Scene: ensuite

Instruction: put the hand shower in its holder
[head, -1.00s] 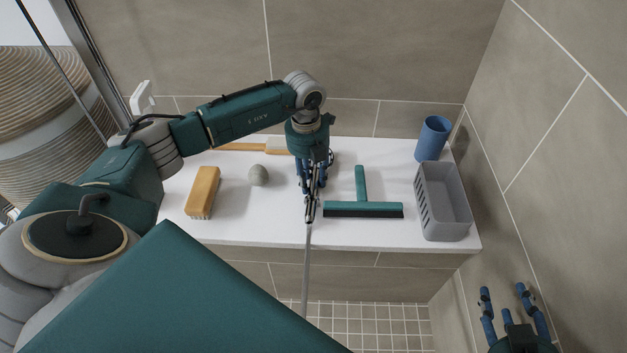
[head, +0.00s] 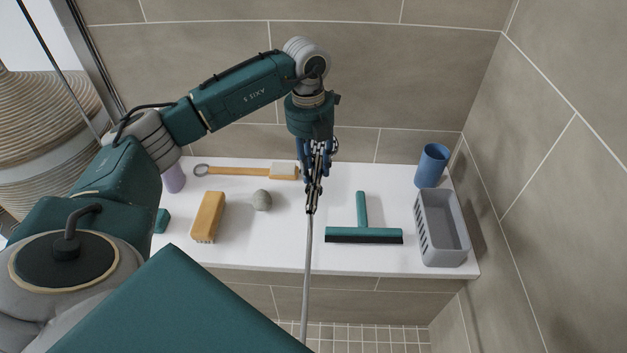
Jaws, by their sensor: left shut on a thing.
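My left gripper (head: 313,180) points down over the middle of the white ledge, shut on the hand shower. The hand shower is mostly hidden by the fingers. Its grey hose (head: 308,265) hangs from below the fingertips, past the ledge's front edge, toward the tiled floor. I cannot make out the holder in the head view now. My right gripper is out of view.
The white ledge (head: 285,242) carries a wooden brush (head: 208,216), a grey stone (head: 262,200), a long-handled brush (head: 240,171), a teal squeegee (head: 362,235), a grey basket (head: 425,230) and a blue cup (head: 431,165). A purple bottle (head: 174,178) stands at left. Tiled walls close the back and right.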

